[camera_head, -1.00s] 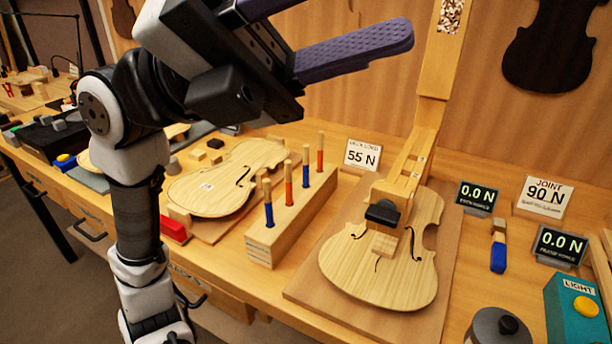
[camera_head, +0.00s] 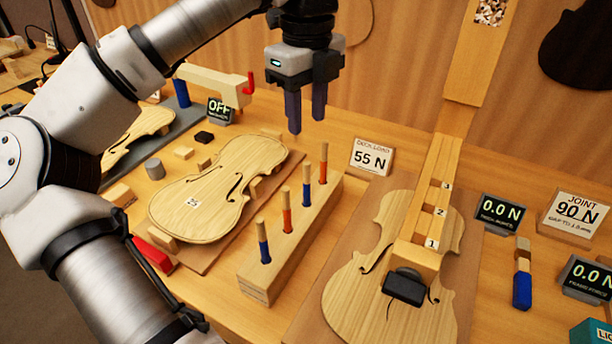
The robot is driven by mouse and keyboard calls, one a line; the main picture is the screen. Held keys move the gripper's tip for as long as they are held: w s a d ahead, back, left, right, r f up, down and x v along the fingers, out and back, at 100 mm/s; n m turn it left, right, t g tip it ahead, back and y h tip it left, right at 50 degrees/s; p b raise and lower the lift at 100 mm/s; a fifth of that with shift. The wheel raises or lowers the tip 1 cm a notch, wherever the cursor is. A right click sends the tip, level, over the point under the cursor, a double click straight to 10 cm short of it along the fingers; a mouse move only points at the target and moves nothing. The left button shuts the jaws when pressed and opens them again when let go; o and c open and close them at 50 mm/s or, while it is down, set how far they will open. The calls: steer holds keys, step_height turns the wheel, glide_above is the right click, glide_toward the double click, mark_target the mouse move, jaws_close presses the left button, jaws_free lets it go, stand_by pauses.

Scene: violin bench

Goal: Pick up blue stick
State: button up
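A wooden rack (camera_head: 262,283) holds a row of upright sticks with bare wood tops. The front stick has a blue band (camera_head: 264,248). A second blue-banded stick (camera_head: 307,192) stands third from the front, with an orange-banded stick (camera_head: 286,214) between them. Another orange-banded stick (camera_head: 323,168) is at the back. My gripper (camera_head: 307,124) points down above the back of the rack, its two dark blue fingers parted with nothing between them. It looks apart from the sticks.
A violin plate (camera_head: 215,190) lies left of the rack and a violin body with a neck (camera_head: 345,300) lies right of it. A 55 N sign (camera_head: 370,157) stands behind. A loose blue-and-wood piece (camera_head: 522,288) is at the right.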

mark_target(307, 180)
step_height(307, 180, down, 8)
steer(key=shift+s+f+p, duration=0.15)
steer(key=shift+p, duration=0.25)
steer(key=shift+s+f+p, duration=0.1)
steer(key=shift+f+p, duration=0.7)
steer(key=shift+f, duration=1.9)
jaws_close()
